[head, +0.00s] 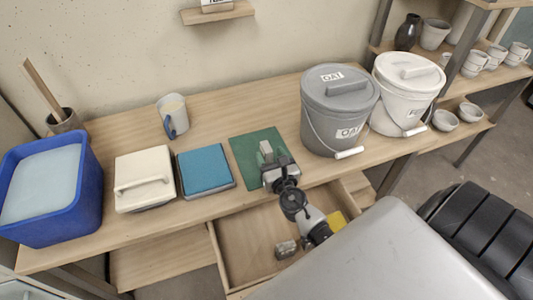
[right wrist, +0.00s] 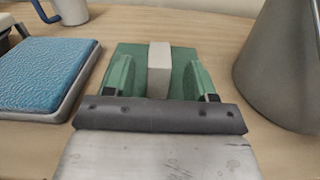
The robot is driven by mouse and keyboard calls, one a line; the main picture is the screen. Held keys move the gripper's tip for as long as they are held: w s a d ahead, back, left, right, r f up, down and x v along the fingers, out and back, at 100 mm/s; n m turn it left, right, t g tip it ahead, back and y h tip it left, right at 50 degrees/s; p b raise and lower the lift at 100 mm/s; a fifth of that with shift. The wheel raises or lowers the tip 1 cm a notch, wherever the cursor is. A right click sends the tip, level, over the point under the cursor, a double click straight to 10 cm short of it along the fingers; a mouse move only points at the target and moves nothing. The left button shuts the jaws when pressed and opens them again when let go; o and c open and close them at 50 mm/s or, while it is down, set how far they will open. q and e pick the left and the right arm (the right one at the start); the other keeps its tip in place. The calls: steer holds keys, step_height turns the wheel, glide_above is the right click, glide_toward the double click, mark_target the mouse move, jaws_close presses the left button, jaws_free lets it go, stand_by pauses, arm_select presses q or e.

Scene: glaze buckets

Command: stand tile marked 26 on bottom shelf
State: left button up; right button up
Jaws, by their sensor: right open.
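A pale grey block (head: 266,148), perhaps the tile, stands on the green mat (head: 247,153); I can read no number on it. In the right wrist view the block (right wrist: 158,70) is between the two fingers of my right gripper (right wrist: 158,80), which is open, with a gap on each side. In the head view my right gripper (head: 270,163) is over the mat's front part. My left gripper is not in view. A shelf rack (head: 480,125) with pottery stands at the far right; which shelf is its bottom one I cannot tell.
A grey bucket (head: 338,118) and a white bucket (head: 392,105) stand right of the mat. A blue-topped tray (head: 206,170), a cream lidded box (head: 145,180), a mug (head: 173,115) and a blue tub (head: 90,205) are left. An open drawer (head: 235,230) lies in front.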

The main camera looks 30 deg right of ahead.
mark_target(264, 143)
steer(key=x, duration=0.4)
steer(key=shift+w, duration=0.25)
steer(key=shift+c, duration=0.4)
jaws_close()
